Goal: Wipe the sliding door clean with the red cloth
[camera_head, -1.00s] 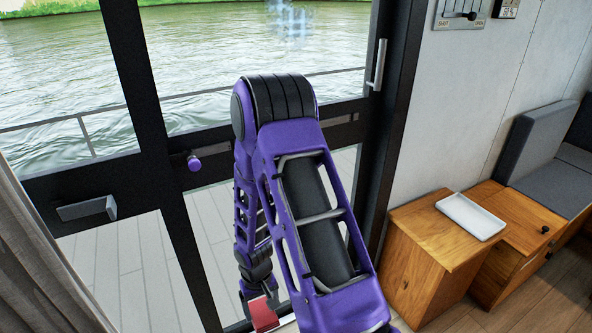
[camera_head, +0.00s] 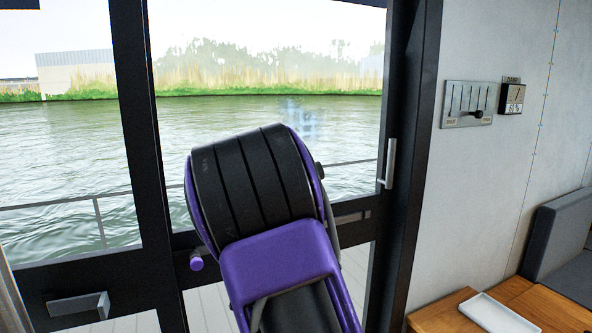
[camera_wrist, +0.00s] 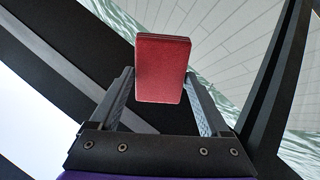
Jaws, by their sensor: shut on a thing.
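In the wrist view my gripper (camera_wrist: 162,110) is shut on the folded red cloth (camera_wrist: 162,72), which sits between its two fingers. In the head view my arm hides the gripper and the cloth. The sliding door (camera_head: 153,170) has a dark frame and large glass panes. A faint pale bluish smudge (camera_head: 299,118) shows on the glass of the right pane, just above my arm's elbow. The door's upright metal handle (camera_head: 388,163) is on its right side. I cannot tell whether the cloth touches the door.
A purple knob (camera_head: 196,262) and a metal latch (camera_head: 78,306) are low on the door frame. A wall panel with a slider (camera_head: 468,103) is to the right. A white tray (camera_head: 492,314) lies on a wooden cabinet (camera_head: 440,315) at lower right, beside a grey seat (camera_head: 562,240).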

